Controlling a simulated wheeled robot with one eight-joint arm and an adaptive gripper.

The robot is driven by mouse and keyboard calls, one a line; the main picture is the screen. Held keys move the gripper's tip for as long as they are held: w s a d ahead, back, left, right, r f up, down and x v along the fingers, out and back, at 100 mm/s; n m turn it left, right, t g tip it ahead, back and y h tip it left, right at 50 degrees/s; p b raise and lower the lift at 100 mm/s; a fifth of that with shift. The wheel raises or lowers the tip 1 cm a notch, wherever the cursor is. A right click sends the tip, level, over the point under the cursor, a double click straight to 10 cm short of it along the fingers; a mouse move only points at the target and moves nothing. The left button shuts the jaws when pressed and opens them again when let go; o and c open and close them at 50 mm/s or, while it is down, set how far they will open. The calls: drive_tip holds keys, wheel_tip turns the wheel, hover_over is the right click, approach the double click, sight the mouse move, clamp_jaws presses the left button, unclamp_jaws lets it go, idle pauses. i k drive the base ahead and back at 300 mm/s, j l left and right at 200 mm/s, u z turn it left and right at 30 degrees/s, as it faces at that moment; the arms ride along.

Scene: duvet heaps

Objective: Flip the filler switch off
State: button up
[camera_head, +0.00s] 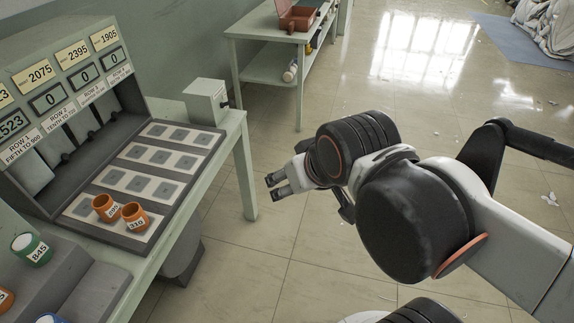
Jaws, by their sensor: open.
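A small pale green box (205,102) stands on the far right corner of the workbench, with a small dark part (225,104) on its right side. This dark part may be the filler switch; its position is too small to read. No label naming the filler shows. My gripper (275,186) is open and empty, in the air to the right of the bench. It points left, apart from the box, which lies up and left of it in the picture.
The bench (185,235) carries a panel (75,70) with number displays and row labels. Two orange cups (133,216) stand on the pad tray, and a green cup (32,250) is at lower left. A shelved table (265,65) stands behind. Open tiled floor lies between.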

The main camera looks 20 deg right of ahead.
sight(231, 102)
drive_tip(key=i+j, duration=0.1)
drive_tip(key=i, duration=0.4)
drive_tip(key=i+j+z, duration=0.15)
drive_tip(key=i, duration=0.35)
